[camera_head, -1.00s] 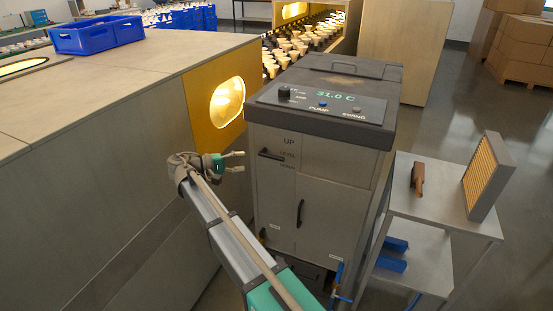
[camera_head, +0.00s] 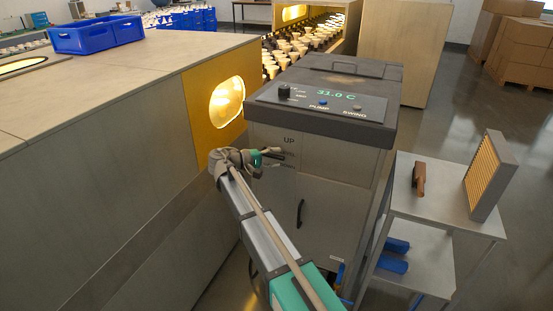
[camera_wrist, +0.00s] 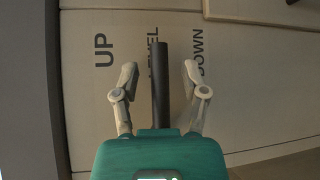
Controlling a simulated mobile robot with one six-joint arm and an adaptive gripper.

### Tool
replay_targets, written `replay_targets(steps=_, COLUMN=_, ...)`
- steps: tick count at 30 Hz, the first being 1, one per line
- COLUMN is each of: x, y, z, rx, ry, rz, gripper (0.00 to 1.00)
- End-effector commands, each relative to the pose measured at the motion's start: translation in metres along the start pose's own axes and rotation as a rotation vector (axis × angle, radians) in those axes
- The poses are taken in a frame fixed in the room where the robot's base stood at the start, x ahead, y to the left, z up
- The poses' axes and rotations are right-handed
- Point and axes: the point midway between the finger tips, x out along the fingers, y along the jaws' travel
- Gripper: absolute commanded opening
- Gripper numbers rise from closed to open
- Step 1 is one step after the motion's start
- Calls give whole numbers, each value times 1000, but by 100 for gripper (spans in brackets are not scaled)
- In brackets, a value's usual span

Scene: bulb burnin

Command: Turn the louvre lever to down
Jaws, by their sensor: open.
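The louvre lever (camera_wrist: 160,85) is a dark bar on the front panel of the grey cabinet (camera_head: 335,210). In the wrist view it stands between the two fingers of my open gripper (camera_wrist: 160,76), with a visible gap on each side. The lever lies over the LEVEL label (camera_wrist: 152,72), partly hiding it. The UP label (camera_wrist: 103,50) is to its left and the DOWN label (camera_wrist: 199,52) to its right, partly behind a finger. In the head view my gripper (camera_head: 277,156) is at the panel just below UP and hides most of the lever.
A dark door handle (camera_head: 300,212) sits lower on the cabinet front. A wooden-topped bench with a yellow panel (camera_head: 205,103) stands close on the left. A side table (camera_head: 447,205) on the right holds a brown-handled tool (camera_head: 419,178) and a framed filter (camera_head: 485,177).

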Motion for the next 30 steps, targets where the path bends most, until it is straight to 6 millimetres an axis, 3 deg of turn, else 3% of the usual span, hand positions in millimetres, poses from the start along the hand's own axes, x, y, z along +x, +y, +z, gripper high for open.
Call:
replay_targets(steps=14, x=10, y=0, z=0, rx=0, ry=0, rz=0, gripper=57)
replay_targets(steps=24, x=10, y=0, z=0, rx=0, ry=0, rz=0, gripper=0)
replay_targets(steps=30, x=10, y=0, z=0, rx=0, ry=-1, rz=0, gripper=0)
